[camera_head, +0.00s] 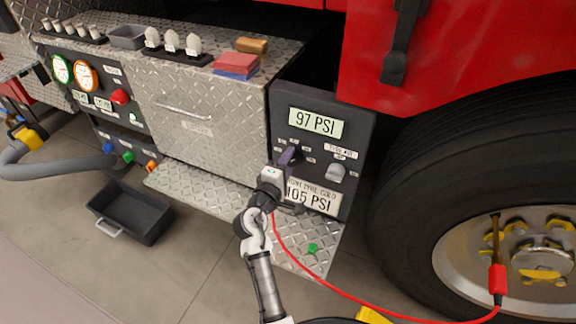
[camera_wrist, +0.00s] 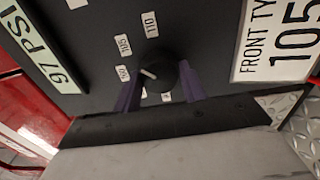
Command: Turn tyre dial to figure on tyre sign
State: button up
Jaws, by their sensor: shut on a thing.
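The tyre dial (camera_wrist: 161,73) is a dark round knob on the black panel, between my gripper's two purple fingers. My gripper (camera_wrist: 160,80) is shut on it; in the head view my gripper (camera_head: 290,157) hides most of the dial. The dial's white pointer mark faces the label that seems to read 100; labels that look like 105 and 110 follow round the dial. The tyre sign (camera_head: 313,197) below reads 105 PSI, partly covered by my gripper; it also shows in the wrist view (camera_wrist: 285,42). The display (camera_head: 315,123) above reads 97 PSI.
A grey knob (camera_head: 336,172) sits right of the dial. A red hose (camera_head: 330,287) runs from near the panel to the wheel (camera_head: 520,255). A tread-plate step (camera_head: 215,185) lies below, with a small green item (camera_head: 313,248) on it. A black bin (camera_head: 130,212) stands left.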

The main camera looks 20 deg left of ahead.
jog(key=shift+r, duration=0.15)
jog(key=shift+w, duration=0.1)
dwell(0.3)
jog(key=o, duration=1)
jog(key=shift+s, duration=0.2)
